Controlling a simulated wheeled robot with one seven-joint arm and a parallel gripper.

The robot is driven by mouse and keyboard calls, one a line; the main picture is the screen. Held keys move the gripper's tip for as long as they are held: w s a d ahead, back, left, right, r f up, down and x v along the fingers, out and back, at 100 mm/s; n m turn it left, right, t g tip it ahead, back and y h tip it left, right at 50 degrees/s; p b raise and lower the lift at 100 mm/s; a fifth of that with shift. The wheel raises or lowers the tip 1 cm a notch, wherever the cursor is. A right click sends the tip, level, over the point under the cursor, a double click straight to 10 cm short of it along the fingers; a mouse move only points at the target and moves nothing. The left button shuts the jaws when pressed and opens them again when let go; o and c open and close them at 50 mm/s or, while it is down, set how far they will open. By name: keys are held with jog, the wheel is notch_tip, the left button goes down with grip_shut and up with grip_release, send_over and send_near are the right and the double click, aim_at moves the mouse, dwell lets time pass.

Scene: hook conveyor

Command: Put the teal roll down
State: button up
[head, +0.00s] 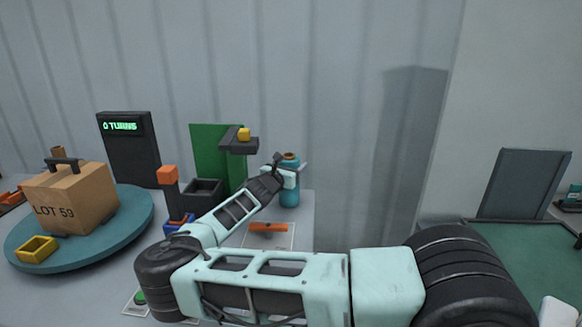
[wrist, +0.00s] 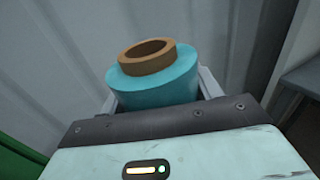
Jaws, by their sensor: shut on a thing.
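The teal roll (head: 289,186) stands upright at the back right corner of the grey table in the head view, with a brown core showing at its top. In the wrist view the roll (wrist: 155,88) sits between the two fingers, its brown core ring (wrist: 147,55) facing up. My gripper (head: 291,172) is shut on the roll, near its upper part. Whether the roll's bottom touches the table is hidden or too small to tell.
Left of the roll are a green panel (head: 205,150), a dark stand with a yellow block (head: 244,134) and a dark open bin (head: 203,190). An orange bar (head: 268,227) lies on a pale plate in front. A teal turntable (head: 140,215) bears a LOT 59 box (head: 90,197).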

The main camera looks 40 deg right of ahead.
jog(key=shift+f, duration=0.1)
jog(key=o, duration=1.5)
jog(key=shift+c, duration=0.2)
jog(key=shift+a, duration=0.25)
jog(key=b+v, duration=0.3)
jog(key=v, duration=0.8)
jog(key=shift+s+a, duration=0.2)
jog(key=shift+a, duration=0.05)
